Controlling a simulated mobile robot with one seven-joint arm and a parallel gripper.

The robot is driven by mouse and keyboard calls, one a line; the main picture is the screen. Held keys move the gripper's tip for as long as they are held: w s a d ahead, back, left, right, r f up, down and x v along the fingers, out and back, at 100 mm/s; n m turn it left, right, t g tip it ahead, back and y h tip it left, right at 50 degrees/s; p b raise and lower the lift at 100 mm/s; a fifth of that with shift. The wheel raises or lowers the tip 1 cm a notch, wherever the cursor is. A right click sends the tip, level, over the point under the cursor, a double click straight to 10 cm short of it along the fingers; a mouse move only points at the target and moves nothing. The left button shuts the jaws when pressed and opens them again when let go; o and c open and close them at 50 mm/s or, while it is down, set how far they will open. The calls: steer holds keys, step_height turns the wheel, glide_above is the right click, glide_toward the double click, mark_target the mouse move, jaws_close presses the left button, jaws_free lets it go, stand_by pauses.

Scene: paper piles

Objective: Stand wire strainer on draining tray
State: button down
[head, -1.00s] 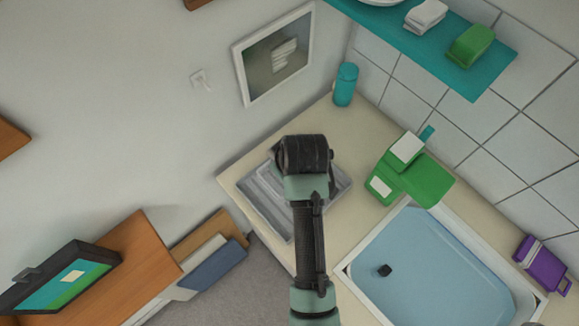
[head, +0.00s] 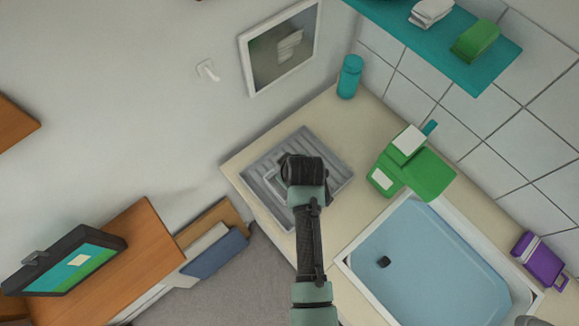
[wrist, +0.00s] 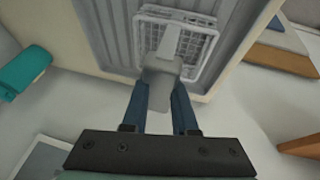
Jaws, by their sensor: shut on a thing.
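The grey ridged draining tray (head: 308,143) lies on the cream counter, near its left corner. It also fills the upper middle of the wrist view (wrist: 105,38). The wire strainer (wrist: 205,38) has a white square frame with fine mesh and a grey handle. My gripper (wrist: 161,92) has its two blue fingers shut on that handle. The strainer is over the tray in the wrist view; I cannot tell whether it touches it. In the head view my arm hides my fingers and most of the strainer.
A blue basin (head: 425,262) with a small dark object is at the right. A green container (head: 412,172) stands behind it, and a teal bottle (head: 349,77) stands near the back corner. A teal shelf (head: 440,40) hangs above. Counter between tray and green container is clear.

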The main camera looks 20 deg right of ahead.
steer(key=c, duration=0.7)
jaws_free()
steer(key=shift+f, duration=0.1)
steer(key=shift+r, duration=0.25)
steer(key=v, duration=1.2)
steer(key=w+a+r+m+t+h, duration=0.1)
steer(key=w+r+t, duration=0.35)
steer(key=r, duration=0.65)
steer(key=w+a+r+t, duration=0.1)
steer(key=w+r+t, duration=0.3)
steer(key=r, duration=0.7)
steer(key=w+a+r+m+t+h, duration=0.1)
steer(key=w+a+r+t, duration=0.3)
steer(key=r, duration=0.7)
steer(key=s+a+r+t, duration=0.1)
steer(key=s+r+t, duration=0.2)
steer(key=r, duration=0.7)
steer(key=s+a+r+m+t+y, duration=0.1)
steer(key=s+r, duration=0.4)
steer(key=r, duration=0.5)
steer(key=s+a+r+m+t+y, duration=0.1)
steer(key=s+a+r+t, duration=0.2)
steer(key=r+t, duration=0.3)
steer(key=shift+s+a+r, duration=0.1)
steer(key=shift+s+r, duration=0.1)
steer(key=shift+r, duration=0.8)
steer(key=shift+s+r, duration=0.2)
steer(key=shift+r, duration=0.8)
